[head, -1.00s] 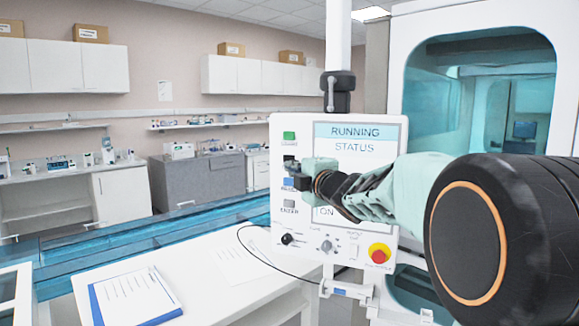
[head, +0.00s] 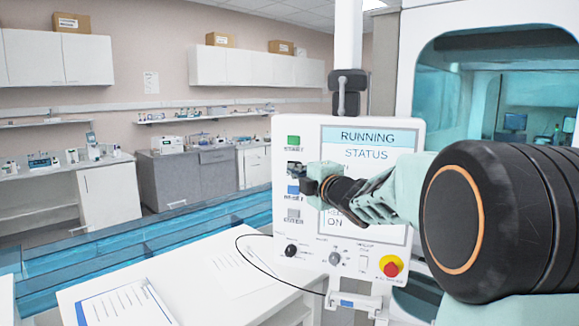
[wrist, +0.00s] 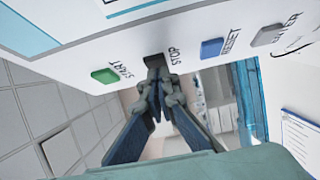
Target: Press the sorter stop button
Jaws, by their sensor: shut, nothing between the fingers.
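The white control panel (head: 380,133) carries a column of buttons beside a screen that reads RUNNING STATUS. The dark stop button (head: 293,168) sits below the green START button (head: 293,141) and is partly hidden by my gripper (head: 311,179). In the wrist view the dark STOP button (wrist: 154,60) shows at the panel's edge, just beyond the fingertips of my gripper (wrist: 157,78). The fingers are together and empty, pointing at the button. I cannot tell whether they touch it or whether it is pressed in.
The blue RESET button (wrist: 212,48) and grey ENTER button (wrist: 267,35) lie beside STOP. A red emergency knob (head: 391,266) is low on the panel. A white table (head: 190,270) with papers and a blue track (head: 150,238) are to the left.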

